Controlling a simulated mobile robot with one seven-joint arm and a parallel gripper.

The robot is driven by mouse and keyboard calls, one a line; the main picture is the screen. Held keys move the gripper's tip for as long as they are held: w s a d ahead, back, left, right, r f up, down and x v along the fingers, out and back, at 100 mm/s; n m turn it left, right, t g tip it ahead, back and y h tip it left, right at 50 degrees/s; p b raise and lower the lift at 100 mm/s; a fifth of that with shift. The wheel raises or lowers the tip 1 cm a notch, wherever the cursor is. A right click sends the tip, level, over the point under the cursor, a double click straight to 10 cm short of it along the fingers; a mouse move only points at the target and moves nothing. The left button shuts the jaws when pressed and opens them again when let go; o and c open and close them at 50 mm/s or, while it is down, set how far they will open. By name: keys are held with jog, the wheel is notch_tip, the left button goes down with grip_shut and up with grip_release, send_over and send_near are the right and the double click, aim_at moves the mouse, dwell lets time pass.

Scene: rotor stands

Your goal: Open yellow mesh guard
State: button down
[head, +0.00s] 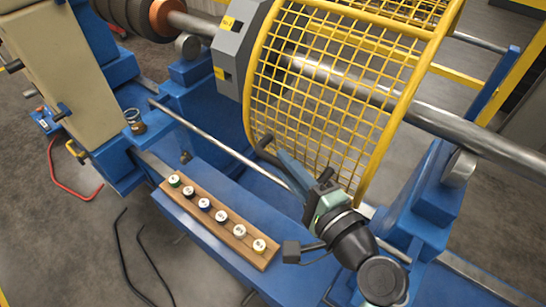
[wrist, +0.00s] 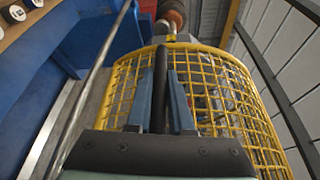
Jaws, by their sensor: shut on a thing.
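The yellow mesh guard (head: 325,100) is a curved cage around the steel shaft, its near face hanging in front of the shaft. In the wrist view the guard (wrist: 232,84) fills the middle. A black bar handle (head: 264,148) shows at the guard's lower left edge in the head view. My gripper (head: 284,163) reaches up to it from the lower right. In the wrist view the black handle (wrist: 158,88) runs between the two blue fingers of my gripper (wrist: 168,62), which are shut on it. The fingers partly hide the handle in the head view.
A grey block (head: 238,48) with yellow labels stands left of the guard. The shaft (head: 480,140) extends right onto a blue stand (head: 430,195). A wooden strip (head: 225,228) with several round pieces lies on the blue bed. A thin rod (head: 210,138) runs below the guard.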

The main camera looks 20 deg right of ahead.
jog(key=shift+s+d, duration=0.1)
jog(key=shift+s, duration=0.05)
jog(key=c, duration=0.8)
grip_release()
jog(key=b+v, duration=0.4)
jog(key=v, duration=0.9)
jog(key=shift+f, duration=0.1)
